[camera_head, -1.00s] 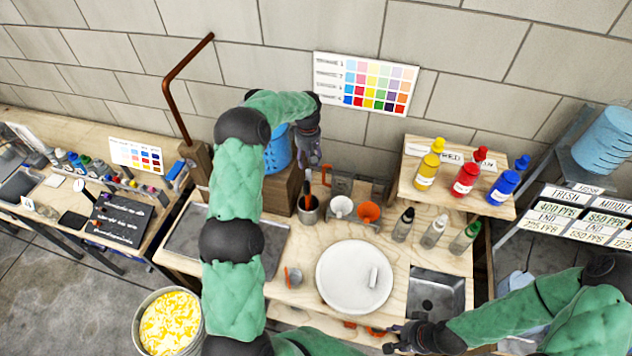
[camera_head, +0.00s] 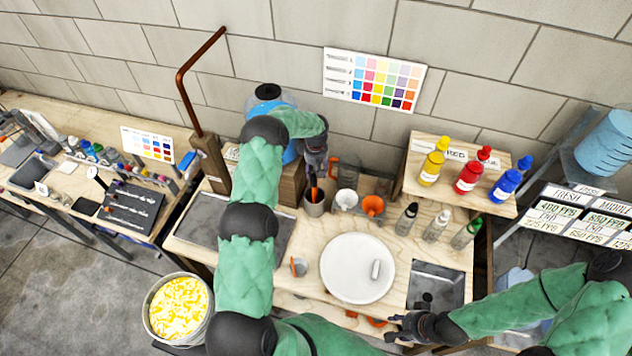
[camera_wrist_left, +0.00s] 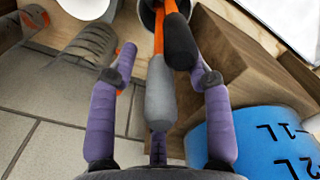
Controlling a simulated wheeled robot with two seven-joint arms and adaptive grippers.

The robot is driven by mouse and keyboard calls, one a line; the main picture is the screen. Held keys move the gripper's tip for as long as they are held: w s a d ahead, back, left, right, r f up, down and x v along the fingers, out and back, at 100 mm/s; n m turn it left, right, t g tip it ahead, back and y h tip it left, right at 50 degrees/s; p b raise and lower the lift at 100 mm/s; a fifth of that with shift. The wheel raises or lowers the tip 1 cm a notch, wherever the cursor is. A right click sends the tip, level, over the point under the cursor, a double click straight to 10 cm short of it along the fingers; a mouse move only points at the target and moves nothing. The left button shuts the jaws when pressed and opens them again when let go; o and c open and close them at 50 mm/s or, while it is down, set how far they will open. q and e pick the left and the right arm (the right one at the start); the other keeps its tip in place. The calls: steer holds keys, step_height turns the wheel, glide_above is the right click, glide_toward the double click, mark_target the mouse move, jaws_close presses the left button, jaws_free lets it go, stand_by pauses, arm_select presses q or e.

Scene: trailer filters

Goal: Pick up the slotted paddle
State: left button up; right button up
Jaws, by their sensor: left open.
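Two tools with orange shafts stand in a grey cup (camera_head: 314,205) on the bench. One has a grey handle (camera_wrist_left: 160,95) and the other a black handle (camera_wrist_left: 180,42). I cannot tell which is the slotted paddle, as their lower ends are hidden in the cup. My left gripper (camera_head: 316,168) is above the cup at the tool tops. In the left wrist view its purple fingers (camera_wrist_left: 161,68) are open, with the grey handle between them and the black handle near the right finger. My right gripper (camera_head: 402,329) is low at the bench's front edge, its jaws unclear.
A blue jug (camera_wrist_left: 250,140) and a wooden block (camera_wrist_left: 232,65) stand close beside the left gripper. A white cup (camera_head: 346,199) and an orange funnel (camera_head: 373,206) are right of the tool cup. A white round plate (camera_head: 345,275) lies in front.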

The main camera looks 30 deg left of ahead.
arm_select(q)
steer(key=shift+f, duration=0.15)
jaws_close()
stand_by(0.4)
